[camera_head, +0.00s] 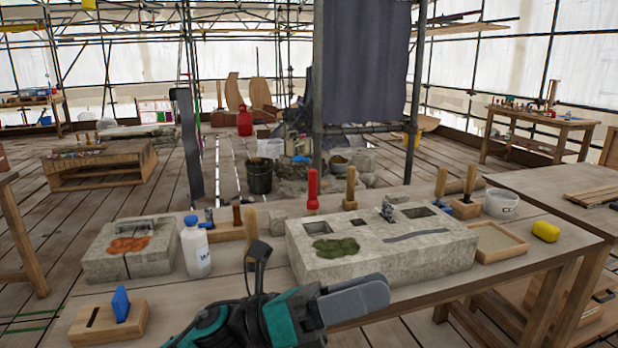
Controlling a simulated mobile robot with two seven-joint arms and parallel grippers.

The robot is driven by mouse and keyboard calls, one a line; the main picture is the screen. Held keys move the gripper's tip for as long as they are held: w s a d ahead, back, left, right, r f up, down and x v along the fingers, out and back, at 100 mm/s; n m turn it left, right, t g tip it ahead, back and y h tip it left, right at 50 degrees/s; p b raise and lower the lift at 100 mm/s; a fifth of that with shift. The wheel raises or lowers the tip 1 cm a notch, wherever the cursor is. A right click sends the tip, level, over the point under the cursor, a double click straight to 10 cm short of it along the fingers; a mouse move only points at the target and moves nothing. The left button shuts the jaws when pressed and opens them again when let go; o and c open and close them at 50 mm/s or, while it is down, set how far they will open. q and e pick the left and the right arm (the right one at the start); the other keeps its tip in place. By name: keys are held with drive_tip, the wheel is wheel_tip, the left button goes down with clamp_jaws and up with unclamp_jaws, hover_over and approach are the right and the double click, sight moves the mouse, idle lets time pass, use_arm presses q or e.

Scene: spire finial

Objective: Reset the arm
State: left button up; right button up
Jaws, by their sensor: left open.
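My left gripper (362,300), teal and black with grey fingers, is at the bottom middle. It is open and nothing shows between its fingers, which overlap from this side. It appears in front of the near edge of the wooden workbench (262,284), close to the large pale stone block (400,262). The block has a green mossy patch (336,247), a dark groove and square holes in its top. I cannot tell how far the fingers are from the block. My right gripper is not in view.
A dark post (186,150) rises behind.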

use_arm(q)
drive_tip(key=w+a+f+n+t+y+p, duration=0.15)
drive_tip(key=a+f+n+t+y, duration=0.35)
drive_tip(key=n, duration=0.5)
drive_tip(key=w+a+f+n+t+y, duration=0.2)
drive_tip(key=a+f+n+t, duration=0.15)
drive_tip(key=n+t, duration=0.5)
drive_tip(key=w+a+f+n+t+y, duration=0.2)
drive_tip(key=a+f+n+t+y, duration=0.15)
drive_tip(key=n, duration=0.85)
drive_tip(key=s+a+f+n+g+y, duration=0.2)
drive_tip(key=s+a+f+n+y, duration=0.1)
drive_tip(key=f, duration=0.4)
drive_tip(key=s+a+f+n+g+y+p, duration=0.1)
drive_tip(key=s+a+f+n+g+y, duration=0.1)
drive_tip(key=s+a+f+n, duration=0.3)
drive_tip(key=s+a+f+n+g+y, duration=0.1)
drive_tip(key=s+a+f+n+y, duration=0.3)
drive_tip(key=f, duration=0.5)
drive_tip(key=s+n+y, duration=0.1)
drive_tip(key=s+n, duration=0.1)
drive_tip(key=shift+s+n+g, duration=0.35)
drive_tip(key=shift+g, duration=0.05)
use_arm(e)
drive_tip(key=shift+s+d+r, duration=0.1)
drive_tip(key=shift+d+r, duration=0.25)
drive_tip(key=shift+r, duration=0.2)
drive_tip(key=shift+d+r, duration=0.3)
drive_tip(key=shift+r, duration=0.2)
